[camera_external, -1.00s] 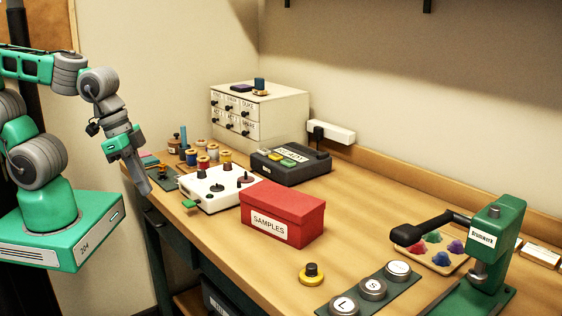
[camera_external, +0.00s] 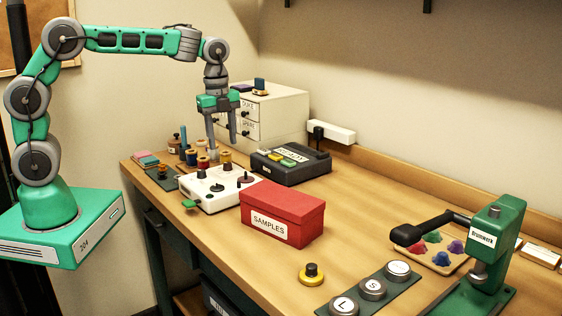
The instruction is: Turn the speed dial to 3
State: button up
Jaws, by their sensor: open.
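A white control box (camera_external: 213,201) with dark knobs on its top stands on the table, left of centre. A dark round knob (camera_external: 217,187) shows in the middle of its top and a dark disc with an upright post (camera_external: 244,180) shows at its right. I cannot read any scale, so I cannot tell which one is the speed dial or its setting. My gripper (camera_external: 222,147) points down above and behind the box, with its two fingers apart and nothing between them. The fingertips are near the thread spools in the picture; their exact height is unclear.
Thread spools (camera_external: 225,158) stand behind the box. A dark device with coloured keys (camera_external: 290,165) and a red SAMPLES box (camera_external: 283,215) stand to its right. A white drawer cabinet (camera_external: 275,117) is behind. A green press (camera_external: 487,245) stands at the far right.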

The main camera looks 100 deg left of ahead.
aim_at(227, 163)
jog(key=a+f+m, duration=0.1)
jog(key=a, duration=0.1)
jog(key=a+m, duration=0.1)
jog(key=a, duration=0.2)
jog(key=s+a+f, duration=0.1)
jog(key=a, duration=0.2)
jog(key=shift+a+f+m+g, duration=0.1)
jog(key=shift+f+m+g, duration=0.2)
jog(key=shift+f+m, duration=0.1)
notch_tip(227, 163, down, 7)
jog(key=shift+f+p, duration=0.15)
jog(key=shift+p, duration=0.6)
grip_shut()
